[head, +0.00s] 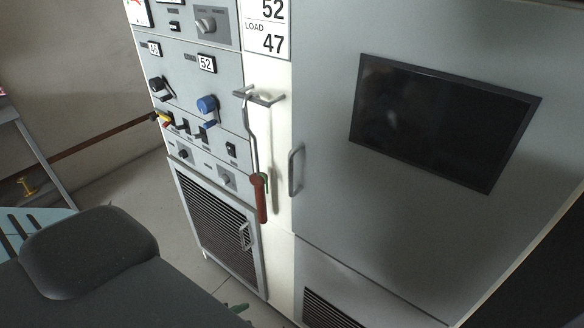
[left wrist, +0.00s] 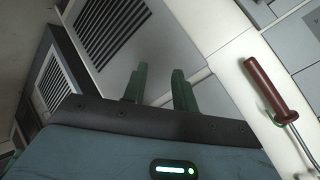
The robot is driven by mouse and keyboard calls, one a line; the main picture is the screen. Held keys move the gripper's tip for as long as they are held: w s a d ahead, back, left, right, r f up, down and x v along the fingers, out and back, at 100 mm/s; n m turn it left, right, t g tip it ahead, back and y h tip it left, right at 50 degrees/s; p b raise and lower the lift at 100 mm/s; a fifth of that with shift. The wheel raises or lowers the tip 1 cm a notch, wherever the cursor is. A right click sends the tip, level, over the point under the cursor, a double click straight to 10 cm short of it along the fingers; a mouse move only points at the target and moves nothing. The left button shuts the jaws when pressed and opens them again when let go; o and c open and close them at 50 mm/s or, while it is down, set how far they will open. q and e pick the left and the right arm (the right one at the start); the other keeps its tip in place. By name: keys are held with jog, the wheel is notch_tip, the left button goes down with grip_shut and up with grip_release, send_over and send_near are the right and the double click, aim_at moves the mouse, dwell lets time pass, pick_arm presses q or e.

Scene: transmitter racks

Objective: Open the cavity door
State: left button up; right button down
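No label in view names the cavity door. A large grey door panel (head: 335,215) with a vertical metal handle (head: 296,170) at its left edge appears closed. A louvred lower door (head: 222,232) with a small handle (head: 245,237) also appears closed. A hooked metal rod with a red grip (head: 261,199) hangs from a bracket between the panels; its grip also shows at right in the left wrist view (left wrist: 268,88). Green fingertips of my left gripper (head: 237,309) show at the bottom edge, below the louvred door. In the left wrist view its fingers (left wrist: 158,78) are apart and empty.
A dark screen (head: 440,120) is set in the large panel. Knobs and switches, including a blue knob (head: 207,104), cover the left rack. A louvred vent (head: 330,312) is low on the right. Clear floor (head: 125,188) lies left of the racks.

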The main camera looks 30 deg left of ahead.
pick_arm(q)
jog(key=w+a+r+m+t, duration=0.2)
jog(key=w+a+r+m, duration=0.2)
jog(key=w+r+m, duration=0.3)
jog(key=m+t+h, duration=0.4)
jog(key=m+t, duration=0.1)
jog(key=m, duration=1.5)
send_near(289, 170)
jog(key=w, duration=0.3)
jog(key=shift+s+d+r, duration=0.15)
jog(key=shift+d+r, duration=0.15)
jog(key=shift+d, duration=0.05)
pick_arm(e)
jog(key=shift+s+d+f, duration=0.1)
jog(key=shift+d+f, duration=0.05)
